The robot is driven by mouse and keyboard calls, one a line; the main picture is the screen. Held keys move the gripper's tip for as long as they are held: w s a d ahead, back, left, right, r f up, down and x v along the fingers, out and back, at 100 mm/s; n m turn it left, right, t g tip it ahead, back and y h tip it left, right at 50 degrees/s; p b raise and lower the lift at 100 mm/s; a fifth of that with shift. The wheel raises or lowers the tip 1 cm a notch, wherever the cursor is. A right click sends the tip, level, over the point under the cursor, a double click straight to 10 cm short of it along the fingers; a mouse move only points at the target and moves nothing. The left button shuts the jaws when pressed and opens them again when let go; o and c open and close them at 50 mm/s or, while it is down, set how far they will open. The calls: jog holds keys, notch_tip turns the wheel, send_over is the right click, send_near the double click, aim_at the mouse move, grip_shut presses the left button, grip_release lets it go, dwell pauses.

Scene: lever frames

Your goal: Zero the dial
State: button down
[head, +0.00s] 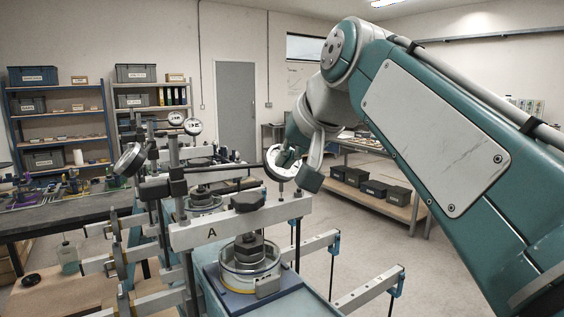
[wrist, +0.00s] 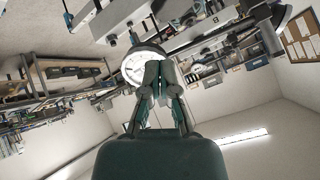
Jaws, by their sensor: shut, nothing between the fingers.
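A round dial (head: 272,166) with a white face and dark rim stands at the right end of the near lever frame, beside the end of my arm. It also shows in the wrist view (wrist: 136,70), right behind my fingertips. My gripper (wrist: 158,68) is shut and empty, its fingertips overlapping the right part of the dial's face. I cannot tell whether they touch it. The dial's needle and marks are too small to read. In the head view the fingers are hard to make out against the dial.
The near lever frame's beam (head: 225,230) is marked A, above a round cell (head: 250,262) with a brass-coloured base. More dials (head: 130,159) stand on the frames to the left. A bench (head: 60,212) is at left, and a shelf with black boxes (head: 372,189) at right.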

aim_at(274, 174)
jog(key=d, duration=0.4)
jog(key=x, duration=0.7)
jog(key=shift+w+d+f, duration=0.15)
jog(key=shift+w+f, duration=0.1)
jog(key=shift+f, duration=0.1)
jog(key=shift+w+r, duration=0.15)
jog(key=shift+r, duration=0.05)
dwell(0.5)
jog(key=shift+s+a+r, duration=0.1)
jog(key=shift+s+a, duration=0.05)
jog(key=shift+a, duration=0.3)
jog(key=shift+s+a+r, duration=0.1)
jog(key=shift+s+a, duration=0.1)
jog(key=shift+a, duration=0.3)
jog(key=shift+a+r, duration=0.15)
jog(key=shift+a, duration=0.2)
jog(key=shift+a+r, duration=0.15)
jog(key=shift+a, duration=0.15)
jog(key=shift+a+r, duration=0.15)
jog(key=shift+a, duration=0.05)
jog(key=shift+s, duration=0.1)
dwell(0.4)
